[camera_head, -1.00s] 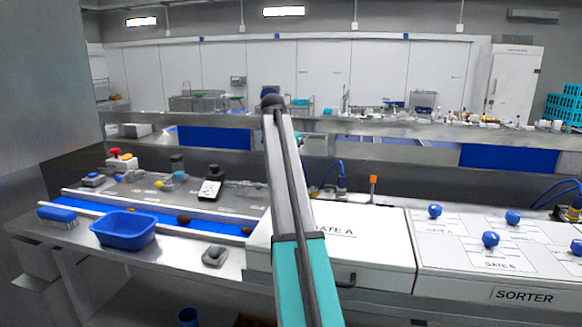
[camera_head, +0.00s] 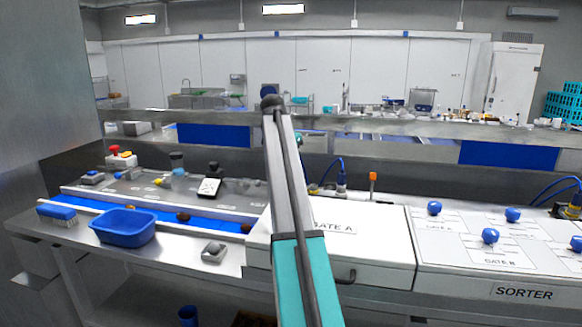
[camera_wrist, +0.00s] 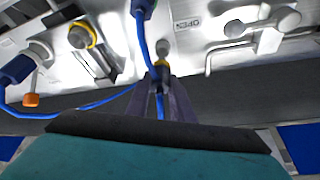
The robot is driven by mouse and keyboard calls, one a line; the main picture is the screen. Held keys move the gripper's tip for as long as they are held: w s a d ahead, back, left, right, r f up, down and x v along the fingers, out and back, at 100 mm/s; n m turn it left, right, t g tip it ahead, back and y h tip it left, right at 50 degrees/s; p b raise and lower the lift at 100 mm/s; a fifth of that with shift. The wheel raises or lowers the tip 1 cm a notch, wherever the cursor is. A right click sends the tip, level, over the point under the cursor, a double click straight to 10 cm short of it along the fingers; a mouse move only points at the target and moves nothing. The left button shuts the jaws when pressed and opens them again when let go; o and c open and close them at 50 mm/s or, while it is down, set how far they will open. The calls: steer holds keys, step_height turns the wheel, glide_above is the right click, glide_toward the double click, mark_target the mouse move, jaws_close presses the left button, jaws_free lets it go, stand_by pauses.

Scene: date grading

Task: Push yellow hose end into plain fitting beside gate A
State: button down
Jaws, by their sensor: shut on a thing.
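My gripper (camera_wrist: 161,88) is at the lower middle of the wrist view, its dark jaws shut around a blue hose. The yellow hose end (camera_wrist: 162,65) shows as a yellow collar at the jaw tips; its front is partly hidden by hose and jaws. A grey round fitting with a yellow ring (camera_wrist: 82,37) stands to the left, apart from the jaws. I cannot tell which fitting is the plain one, or whether the hose end touches one. In the head view my arm hides the gripper.
A blue connector (camera_wrist: 18,70) with its hose and an orange knob (camera_wrist: 31,100) are at the left of the wrist view. A grey lever (camera_wrist: 268,35) is at the right. Blue hoses (camera_head: 330,170) loop behind the white cover. Blue knobs (camera_head: 490,236) stand on the sorter panel.

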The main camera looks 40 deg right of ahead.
steer(key=shift+f+b, duration=0.3)
steer(key=shift+f, duration=1.7)
stand_by(3.5)
steer(key=c, duration=2.2)
jaws_free()
steer(key=o, duration=1)
steer(key=shift+o, duration=0.2)
steer(key=shift+r, duration=0.1)
steer(key=shift+r+p, duration=2.25)
steer(key=shift+r, duration=2.65)
